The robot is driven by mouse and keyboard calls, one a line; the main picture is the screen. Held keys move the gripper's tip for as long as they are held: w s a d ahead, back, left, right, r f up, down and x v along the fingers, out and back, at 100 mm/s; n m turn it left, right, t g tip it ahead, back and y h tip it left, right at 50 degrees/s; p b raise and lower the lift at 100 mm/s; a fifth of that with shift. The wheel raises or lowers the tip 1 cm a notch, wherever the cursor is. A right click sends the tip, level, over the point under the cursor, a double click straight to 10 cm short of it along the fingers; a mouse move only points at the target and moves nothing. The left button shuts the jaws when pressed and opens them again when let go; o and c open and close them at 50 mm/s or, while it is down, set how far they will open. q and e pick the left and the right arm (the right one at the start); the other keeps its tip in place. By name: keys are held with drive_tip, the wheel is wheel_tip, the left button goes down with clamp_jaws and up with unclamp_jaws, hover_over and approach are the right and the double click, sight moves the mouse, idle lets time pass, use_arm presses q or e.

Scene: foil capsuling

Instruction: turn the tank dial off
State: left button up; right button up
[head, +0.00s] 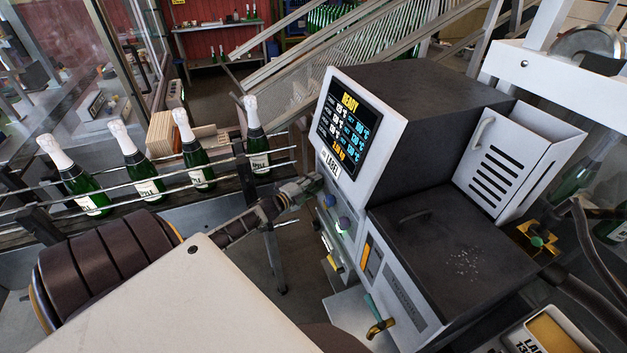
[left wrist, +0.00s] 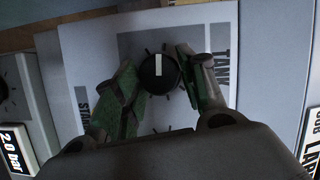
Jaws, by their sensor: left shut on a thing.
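The tank dial (left wrist: 158,82) is a round black knob with a white pointer bar, on a pale panel with tick marks around it. The bar stands upright in the left wrist view, toward the top of the knob. The word TANK is printed just right of it. My left gripper (left wrist: 158,88) is shut on the dial, with one green-padded finger on each side. In the head view my left gripper (head: 303,188) reaches the left face of the grey labelling machine (head: 345,140) and hides the dial. My right gripper is not in view.
The machine's screen (head: 348,118) reads READY. Coloured knobs (head: 343,222) sit on the panel below my left gripper. Another dial (left wrist: 6,88) and a 2.0 bar label (left wrist: 14,150) are at left in the wrist view. Several foil-topped bottles (head: 135,160) stand on the railed conveyor.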

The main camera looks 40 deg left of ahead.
use_arm(q)
drive_tip(key=shift+a+r+n+g+h, duration=0.1)
drive_tip(key=shift+n+g+h, duration=0.4)
drive_tip(key=shift+n, duration=0.8)
drive_tip(key=shift+a+n+g+h, duration=0.1)
drive_tip(key=shift+n+g+h, duration=0.1)
drive_tip(key=shift+n+g, duration=0.85)
drive_tip(key=shift+n+t, duration=0.25)
drive_tip(key=shift+n, duration=0.1)
drive_tip(key=o, duration=1)
drive_tip(key=shift+o, duration=0.2)
drive_tip(key=shift+s+r, duration=0.1)
drive_tip(key=shift+s, duration=0.1)
drive_tip(key=v, duration=1.1)
drive_tip(key=shift+s, duration=0.2)
drive_tip(key=shift+a+r, duration=0.1)
drive_tip(key=shift+s, duration=0.1)
